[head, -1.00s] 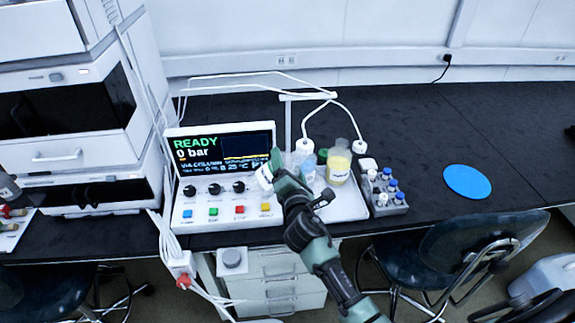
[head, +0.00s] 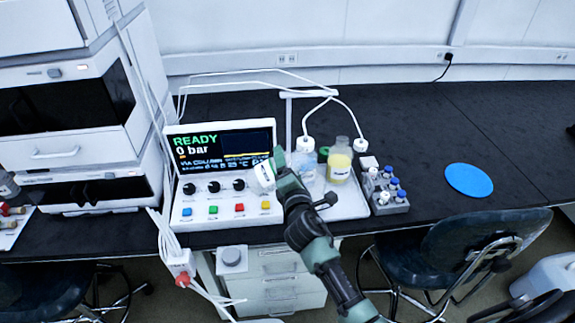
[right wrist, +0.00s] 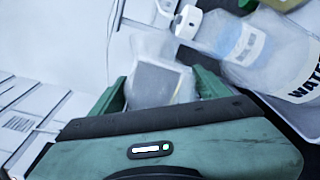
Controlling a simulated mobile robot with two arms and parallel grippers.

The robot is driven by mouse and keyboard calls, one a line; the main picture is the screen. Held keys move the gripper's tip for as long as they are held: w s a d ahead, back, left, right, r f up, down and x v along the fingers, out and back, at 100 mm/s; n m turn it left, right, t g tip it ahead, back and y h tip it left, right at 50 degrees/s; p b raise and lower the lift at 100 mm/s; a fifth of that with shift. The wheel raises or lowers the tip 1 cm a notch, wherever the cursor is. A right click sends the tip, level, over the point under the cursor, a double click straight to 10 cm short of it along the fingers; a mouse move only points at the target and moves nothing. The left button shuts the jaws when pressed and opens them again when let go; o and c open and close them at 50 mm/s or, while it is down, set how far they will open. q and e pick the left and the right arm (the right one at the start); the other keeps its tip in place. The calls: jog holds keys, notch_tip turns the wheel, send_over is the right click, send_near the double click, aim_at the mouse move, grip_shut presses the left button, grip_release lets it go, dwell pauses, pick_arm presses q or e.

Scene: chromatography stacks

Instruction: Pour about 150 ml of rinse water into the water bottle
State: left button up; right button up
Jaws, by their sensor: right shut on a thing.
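My right gripper (head: 281,172) is shut on a pale translucent container (head: 262,176) with a white label. It is tilted and held in front of the control panel, left of the bottles. In the right wrist view the same container (right wrist: 158,78) sits between the green fingers; its contents cannot be made out. The water bottle (right wrist: 290,68), clear with a "WATER" label partly cut off, lies to the right in that view, apart from the gripper. In the head view the bottles just beyond the gripper are partly hidden by it. My left gripper is not in view.
A bottle with yellow contents (head: 340,164) stands right of the gripper, with a green cap (head: 323,154) beside it. A grey vial rack (head: 386,192) stands further right. White tubing (head: 306,118) arches above the bottles. The bench around the blue disc (head: 469,180) is clear.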

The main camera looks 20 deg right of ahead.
jog(key=shift+r+m, duration=0.15)
jog(key=shift+m, duration=0.35)
jog(key=shift+m, duration=0.5)
jog(key=shift+d+m, duration=0.15)
jog(key=shift+m, duration=0.45)
jog(key=shift+r+m+y, duration=0.15)
jog(key=shift+m+y, duration=0.15)
jog(key=shift+m, duration=0.2)
